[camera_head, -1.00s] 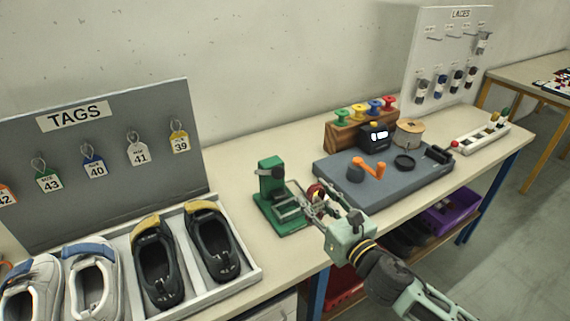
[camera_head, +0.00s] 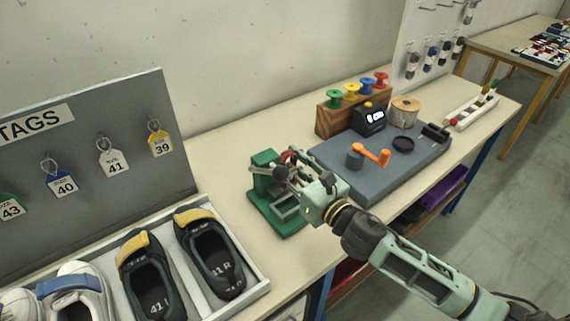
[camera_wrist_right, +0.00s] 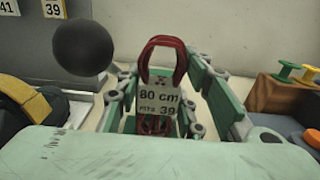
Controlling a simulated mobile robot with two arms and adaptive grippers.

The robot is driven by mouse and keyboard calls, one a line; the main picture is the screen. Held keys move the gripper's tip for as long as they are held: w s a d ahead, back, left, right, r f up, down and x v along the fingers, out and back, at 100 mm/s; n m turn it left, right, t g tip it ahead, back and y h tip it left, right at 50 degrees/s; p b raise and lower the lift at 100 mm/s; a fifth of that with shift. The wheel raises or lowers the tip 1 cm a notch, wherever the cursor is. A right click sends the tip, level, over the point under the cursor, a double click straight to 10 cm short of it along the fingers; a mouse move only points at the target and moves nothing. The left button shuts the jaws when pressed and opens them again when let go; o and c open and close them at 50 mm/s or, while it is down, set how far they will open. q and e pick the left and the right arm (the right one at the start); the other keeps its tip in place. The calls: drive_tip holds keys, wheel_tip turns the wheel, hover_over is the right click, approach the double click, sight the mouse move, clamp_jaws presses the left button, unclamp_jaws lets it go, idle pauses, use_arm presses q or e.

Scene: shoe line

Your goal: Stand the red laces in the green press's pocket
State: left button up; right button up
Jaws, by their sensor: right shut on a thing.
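The red laces (camera_wrist_right: 162,56) are a looped bundle with a white band that reads 80 cm, 39. They stand upright between the fingers of my right gripper (camera_wrist_right: 160,105), which is shut on them. In the head view the laces (camera_head: 286,157) show as a small red patch at the green press (camera_head: 264,160). My right gripper (camera_head: 290,174) is over the press there and hides part of it. The press's black ball knob (camera_wrist_right: 83,48) shows in the wrist view. My left gripper is not in view.
A grey shoe tray (camera_head: 255,287) and the tags board (camera_head: 90,150) stand left of the press. A grey station (camera_head: 340,178) with an orange crank (camera_head: 371,154) is close on its right. A wooden rack (camera_head: 325,122) of coloured spools stands behind that.

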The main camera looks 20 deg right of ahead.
sight(288, 191)
drive_tip(key=shift+s+f+b, duration=0.1)
drive_tip(key=shift+f+b, duration=0.25)
drive_tip(key=shift+f, duration=0.1)
drive_tip(key=shift+f+b, duration=0.3)
drive_tip(key=shift+f, duration=0.05)
drive_tip(key=shift+f+b, duration=1.75)
use_arm(q)
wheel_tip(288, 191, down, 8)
drive_tip(key=b, duration=0.2)
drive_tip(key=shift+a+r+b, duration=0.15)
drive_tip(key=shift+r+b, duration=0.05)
drive_tip(key=shift+b, duration=0.1)
use_arm(e)
drive_tip(key=shift+f, duration=1.7)
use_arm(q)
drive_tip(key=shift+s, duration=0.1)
use_arm(e)
drive_tip(key=o, duration=1.1)
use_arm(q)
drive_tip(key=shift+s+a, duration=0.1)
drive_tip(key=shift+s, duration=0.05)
